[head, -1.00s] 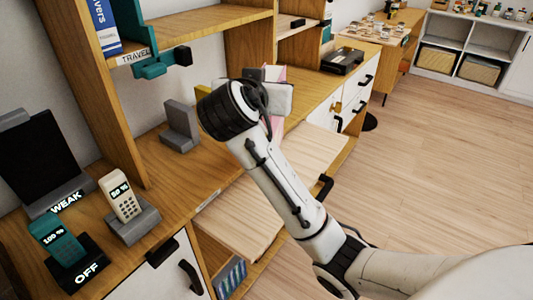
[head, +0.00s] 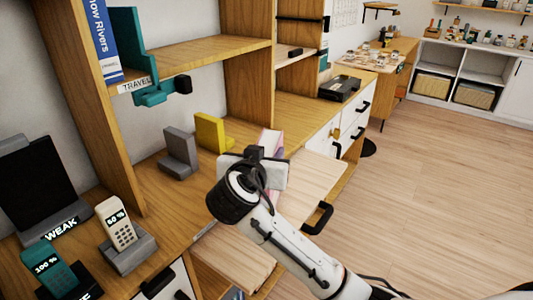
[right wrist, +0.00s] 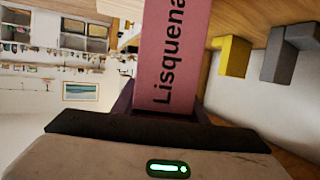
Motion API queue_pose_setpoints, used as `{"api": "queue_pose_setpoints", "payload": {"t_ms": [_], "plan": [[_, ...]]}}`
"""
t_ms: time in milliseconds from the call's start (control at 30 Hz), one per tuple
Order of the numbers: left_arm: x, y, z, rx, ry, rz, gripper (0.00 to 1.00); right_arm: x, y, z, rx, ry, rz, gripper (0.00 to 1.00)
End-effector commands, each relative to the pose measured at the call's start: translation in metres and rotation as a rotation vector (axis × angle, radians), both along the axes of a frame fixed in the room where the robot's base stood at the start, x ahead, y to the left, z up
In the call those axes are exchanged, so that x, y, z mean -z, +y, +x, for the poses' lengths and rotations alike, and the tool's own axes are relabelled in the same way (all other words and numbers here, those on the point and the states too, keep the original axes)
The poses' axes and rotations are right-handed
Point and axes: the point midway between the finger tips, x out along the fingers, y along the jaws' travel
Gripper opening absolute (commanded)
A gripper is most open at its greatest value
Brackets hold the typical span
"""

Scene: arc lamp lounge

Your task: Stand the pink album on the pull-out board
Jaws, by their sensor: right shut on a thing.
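The pink album (head: 270,142) shows as a narrow pale pink strip behind my right gripper in the head view. In the right wrist view the album (right wrist: 172,55) has a pink spine with dark lettering that reads "Lisquena", and it stands out from between the fingers. My right gripper (head: 268,160) is shut on the album; its body hides the album's lower part. The pull-out board (head: 312,172) is pale wood and juts out from the cabinet beneath my arm. I cannot tell whether the album touches the board. My left gripper is not in view.
A yellow bookend (head: 211,133) and a grey bookend (head: 178,153) stand on the wooden counter to the left. Handsets in cradles (head: 120,228) are at the near left. A black box (head: 340,88) lies farther back. A dark handle (head: 319,218) sticks out at the board's front.

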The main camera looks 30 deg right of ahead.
Motion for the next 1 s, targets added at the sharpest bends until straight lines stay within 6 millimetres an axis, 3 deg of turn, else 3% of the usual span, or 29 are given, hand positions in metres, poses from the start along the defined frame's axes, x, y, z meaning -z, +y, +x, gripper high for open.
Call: {"api": "queue_pose_setpoints", "payload": {"t_ms": [33, 133, 567, 1000], "plan": [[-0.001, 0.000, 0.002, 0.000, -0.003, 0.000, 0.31, 0.001, 0.000, 0.000, 0.000, 0.003, 0.001, 0.41], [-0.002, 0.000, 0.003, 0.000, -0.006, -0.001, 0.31, 0.001, 0.000, 0.000, 0.000, 0.003, 0.001, 0.57], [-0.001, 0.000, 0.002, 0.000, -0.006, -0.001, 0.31, -0.002, 0.008, -0.007, -0.002, 0.002, 0.004, 0.58], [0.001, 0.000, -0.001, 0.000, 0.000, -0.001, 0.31, -0.028, 0.067, -0.065, -0.003, 0.002, 0.006, 0.58]]}}
